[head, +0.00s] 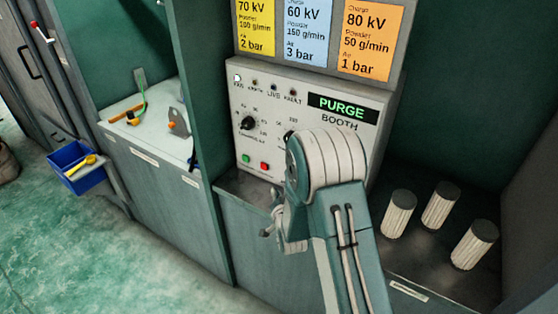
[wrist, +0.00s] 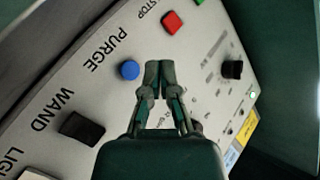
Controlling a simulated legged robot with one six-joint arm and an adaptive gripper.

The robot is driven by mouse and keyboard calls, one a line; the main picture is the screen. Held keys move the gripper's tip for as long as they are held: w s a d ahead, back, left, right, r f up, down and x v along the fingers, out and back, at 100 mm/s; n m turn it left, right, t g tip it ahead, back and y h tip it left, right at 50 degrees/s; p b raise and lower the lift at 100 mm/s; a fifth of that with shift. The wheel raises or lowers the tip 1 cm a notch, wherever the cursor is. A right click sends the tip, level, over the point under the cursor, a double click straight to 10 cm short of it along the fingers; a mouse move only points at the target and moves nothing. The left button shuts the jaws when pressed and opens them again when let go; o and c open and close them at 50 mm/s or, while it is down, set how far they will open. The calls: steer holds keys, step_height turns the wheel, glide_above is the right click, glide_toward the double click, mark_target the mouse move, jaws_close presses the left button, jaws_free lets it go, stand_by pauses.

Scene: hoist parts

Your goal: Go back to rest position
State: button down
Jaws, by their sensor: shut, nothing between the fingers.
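My gripper (head: 268,232) is at the left of my raised arm in the head view, low in front of the control panel (head: 243,100). In the wrist view my gripper (wrist: 160,75) has its fingertips together, with nothing between them. The fingertips appear over the panel face, just right of a blue button (wrist: 129,70) by the word PURGE. I cannot tell the exact gap to the panel. My arm hides the panel's lower right part in the head view.
The panel's display (head: 342,108) reads PURGE. Three pale ribbed cylinders (head: 440,205) stand in the right bay. A white worktop (head: 135,115) with small tools and a blue bin (head: 76,168) are at left. The green floor at lower left is clear.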

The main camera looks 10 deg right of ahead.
steer(key=s+r+n+g, duration=0.25)
steer(key=s+r, duration=0.25)
steer(key=r, duration=0.3)
steer(key=s+r+n+g, duration=0.1)
steer(key=s+r+g, duration=0.3)
steer(key=r, duration=0.5)
steer(key=s+r+n+g, duration=0.2)
steer(key=s, duration=1.1)
steer(key=s+d+r+n+g, duration=0.1)
steer(key=s+r+n+g, duration=0.1)
steer(key=s, duration=1.1)
steer(key=shift+s+r, duration=0.15)
steer(key=shift+r, duration=0.7)
steer(key=shift+d, duration=0.15)
